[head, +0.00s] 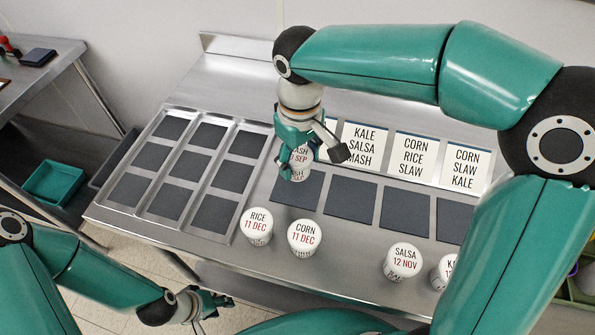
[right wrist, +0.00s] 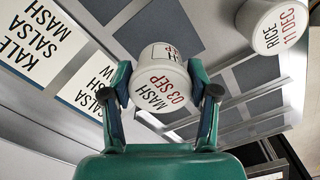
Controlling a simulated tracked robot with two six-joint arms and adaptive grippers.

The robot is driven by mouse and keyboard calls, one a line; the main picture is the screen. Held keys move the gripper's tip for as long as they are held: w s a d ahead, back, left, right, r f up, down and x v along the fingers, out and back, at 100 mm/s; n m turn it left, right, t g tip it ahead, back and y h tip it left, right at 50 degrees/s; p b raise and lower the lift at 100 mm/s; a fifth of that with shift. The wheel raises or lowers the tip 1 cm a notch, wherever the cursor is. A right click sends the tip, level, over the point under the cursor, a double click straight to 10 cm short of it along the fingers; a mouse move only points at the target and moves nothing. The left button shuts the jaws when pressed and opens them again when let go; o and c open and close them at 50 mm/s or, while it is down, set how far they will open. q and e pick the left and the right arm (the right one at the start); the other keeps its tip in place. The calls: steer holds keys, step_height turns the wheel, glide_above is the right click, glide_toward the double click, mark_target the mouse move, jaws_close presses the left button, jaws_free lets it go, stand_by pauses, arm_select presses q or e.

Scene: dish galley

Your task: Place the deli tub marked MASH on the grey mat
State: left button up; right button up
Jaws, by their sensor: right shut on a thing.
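My right gripper (head: 309,156) is shut on the white deli tub marked MASH 03 SEP (head: 299,159). The tub also shows between its two fingers in the right wrist view (right wrist: 160,88). In the head view the tub appears over the back part of the leftmost dark grey mat (head: 298,198) in the row before the cards. I cannot tell whether it touches the mat. My left gripper (head: 207,308) is low at the left, off the table's front edge, and its opening is unclear.
Tubs marked RICE (head: 257,227), CORN (head: 304,237) and SALSA (head: 403,262), plus one partly hidden tub (head: 446,272), stand along the front. More grey mats (head: 350,200) lie to the right. A divided tray (head: 185,168) holds dark squares at left. Menu cards (head: 365,147) stand behind.

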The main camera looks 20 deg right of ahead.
mark_target(299, 173)
steer(key=shift+f, duration=2.25)
steer(key=shift+f, duration=0.15)
steer(key=o, duration=1.2)
step_height(299, 173, up, 12)
steer(key=shift+r+p, duration=0.2)
steer(key=shift+p, duration=0.1)
steer(key=shift+s, duration=0.1)
